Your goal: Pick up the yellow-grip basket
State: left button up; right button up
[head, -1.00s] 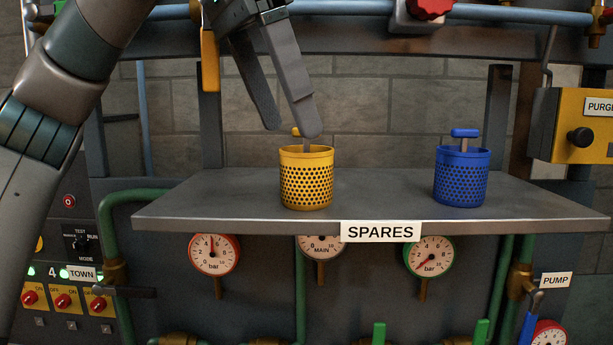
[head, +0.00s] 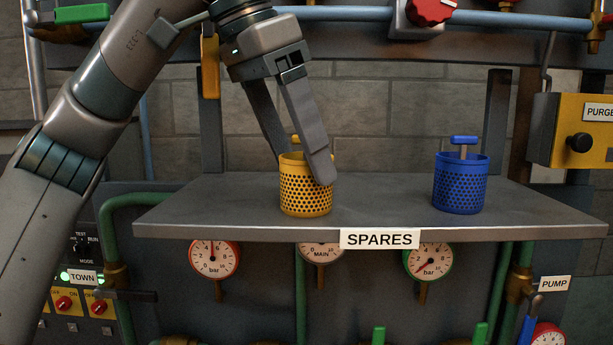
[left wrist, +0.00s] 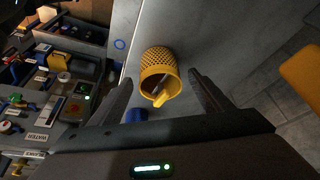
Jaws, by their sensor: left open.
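The yellow-grip basket (head: 305,195) is a yellow perforated cup with a grey stem and a yellow grip, upright on the left half of the shelf. My left gripper (head: 300,168) is open, its fingers slanting down around the basket's upper part. One finger passes in front of the basket's right side and hides part of its rim and stem. In the left wrist view the basket (left wrist: 158,70) lies between the two spread fingers (left wrist: 160,88), with visible gaps on both sides. My right gripper is not in view.
A blue perforated basket (head: 460,187) with a blue grip stands on the right of the grey shelf (head: 375,205). The shelf between the baskets is clear. Pressure gauges (head: 214,259) hang below. A blue pipe (head: 340,14) and red knob (head: 431,10) are above.

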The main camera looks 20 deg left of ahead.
pick_arm(q)
jog(key=shift+p+x, duration=0.5)
jog(key=shift+x, duration=1)
jog(key=c, duration=1.2)
